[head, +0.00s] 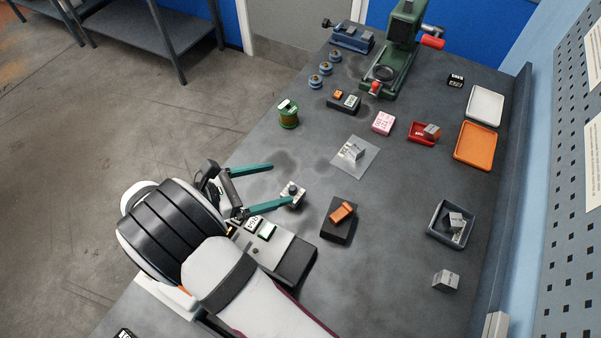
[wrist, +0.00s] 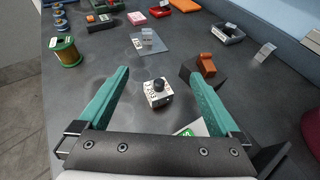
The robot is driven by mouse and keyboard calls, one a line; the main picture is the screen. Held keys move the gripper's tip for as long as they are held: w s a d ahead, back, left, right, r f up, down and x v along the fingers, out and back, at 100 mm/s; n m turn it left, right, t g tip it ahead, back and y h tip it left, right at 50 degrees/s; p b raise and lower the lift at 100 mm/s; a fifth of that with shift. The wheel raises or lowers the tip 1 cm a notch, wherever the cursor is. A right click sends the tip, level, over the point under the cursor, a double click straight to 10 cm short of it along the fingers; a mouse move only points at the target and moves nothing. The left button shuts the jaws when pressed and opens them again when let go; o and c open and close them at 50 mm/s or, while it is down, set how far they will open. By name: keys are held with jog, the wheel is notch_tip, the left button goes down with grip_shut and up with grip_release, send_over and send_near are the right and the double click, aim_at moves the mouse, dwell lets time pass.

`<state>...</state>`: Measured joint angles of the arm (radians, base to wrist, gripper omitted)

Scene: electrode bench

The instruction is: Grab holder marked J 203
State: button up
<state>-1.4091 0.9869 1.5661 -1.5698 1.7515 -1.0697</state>
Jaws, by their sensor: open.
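My gripper (head: 281,183) is open, its two teal fingers spread wide, with nothing between them touching. In the wrist view my gripper (wrist: 159,74) has a silver block-shaped holder with a dark round knob (wrist: 158,95) between and below its fingers. In the head view this holder (head: 293,195) stands upright on the bench by the tip of the nearer finger. It bears printed marks, too small to read surely as J 203. Other silver blocks with print stand on a grey sheet (head: 354,152), in a red tray (head: 432,131), in a dark tray (head: 456,220) and on the bench (head: 446,280).
An orange block (head: 343,212) sits on a black block (head: 337,232) right of the knobbed holder. A green spool (head: 288,117), a pink box (head: 382,122) and a green press (head: 394,60) stand farther back. The orange tray (head: 475,145) is empty.

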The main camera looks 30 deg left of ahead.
aim_at(289, 192)
notch_tip(289, 192, down, 4)
jog(key=shift+f, duration=0.1)
jog(key=shift+w+d+f, duration=0.65)
jog(key=shift+w+f, duration=0.2)
jog(key=shift+w, duration=0.05)
jog(key=shift+w+d+f, duration=0.15)
jog(key=shift+w, duration=0.15)
grip_shut()
